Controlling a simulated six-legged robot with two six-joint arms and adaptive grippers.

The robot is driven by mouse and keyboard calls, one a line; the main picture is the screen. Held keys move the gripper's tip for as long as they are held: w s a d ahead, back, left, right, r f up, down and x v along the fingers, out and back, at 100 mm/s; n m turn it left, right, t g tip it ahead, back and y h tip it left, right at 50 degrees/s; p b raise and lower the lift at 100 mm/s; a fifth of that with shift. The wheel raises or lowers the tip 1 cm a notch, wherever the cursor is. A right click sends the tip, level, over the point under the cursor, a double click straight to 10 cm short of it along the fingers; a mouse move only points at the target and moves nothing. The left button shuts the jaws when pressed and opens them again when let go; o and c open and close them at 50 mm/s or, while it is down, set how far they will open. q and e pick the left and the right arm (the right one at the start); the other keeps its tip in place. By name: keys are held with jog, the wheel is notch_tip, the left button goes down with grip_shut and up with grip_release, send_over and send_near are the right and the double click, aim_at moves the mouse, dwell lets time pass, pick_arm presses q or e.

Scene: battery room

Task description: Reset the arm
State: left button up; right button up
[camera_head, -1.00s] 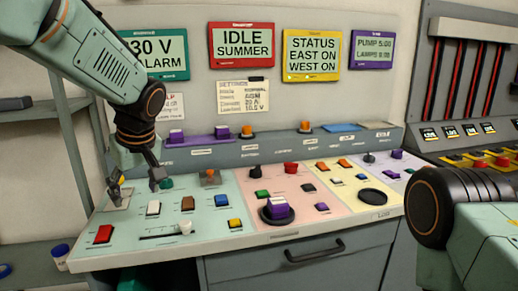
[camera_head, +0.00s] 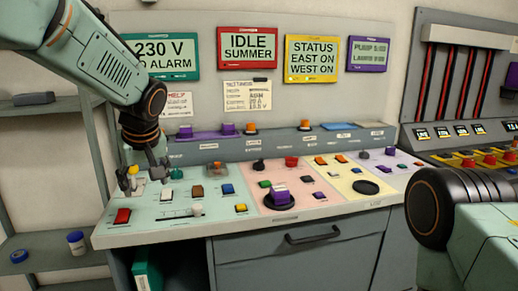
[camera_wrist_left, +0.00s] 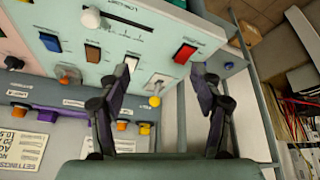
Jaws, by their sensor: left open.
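My left arm (camera_head: 95,60) comes in from the upper left in the head view and bends down at a black joint. Its left gripper (camera_head: 147,180) hangs over the left end of the pale green console panel (camera_head: 150,205). In the wrist view the left gripper (camera_wrist_left: 165,75) is open, with its two dark fingers apart and nothing held between them. A yellow-tipped lever (camera_wrist_left: 154,101) shows between and beyond the fingers. I cannot tell whether a finger touches it. My right arm (camera_head: 450,215) shows at the right edge; its gripper is out of view.
A red switch (camera_head: 122,216) and a white knob (camera_head: 197,209) sit near the left gripper. A purple button (camera_head: 280,196) stands on the pink section. Display screens (camera_head: 248,44) hang behind. Grey shelves (camera_head: 45,105) stand at left. A drawer front (camera_head: 300,240) is below the console.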

pick_arm(q)
notch_tip(320, 180, down, 5)
jog(key=w+d+m+t+h, duration=0.1)
jog(key=w+d+m+t, duration=0.1)
jog(key=w+d+m, duration=0.1)
jog(key=s+d+f+m+h, duration=0.1)
jog(key=s+f+m, duration=0.1)
jog(key=s+f, duration=0.5)
jog(key=s+f+m+h, duration=0.15)
jog(key=s+f, duration=0.25)
jog(key=f, duration=0.7)
jog(key=s+f+g, duration=0.2)
jog(key=s+f, duration=0.3)
jog(key=s, duration=0.6)
jog(key=s+a+f+g, duration=0.1)
jog(key=s+f, duration=0.4)
jog(key=s, duration=0.6)
jog(key=s+f+g, duration=0.3)
jog(key=s+f, duration=0.3)
jog(key=s, duration=0.5)
jog(key=shift+a+m+y, duration=0.2)
jog(key=shift+m+y, duration=0.15)
jog(key=shift+m, duration=0.1)
jog(key=shift+f, duration=0.15)
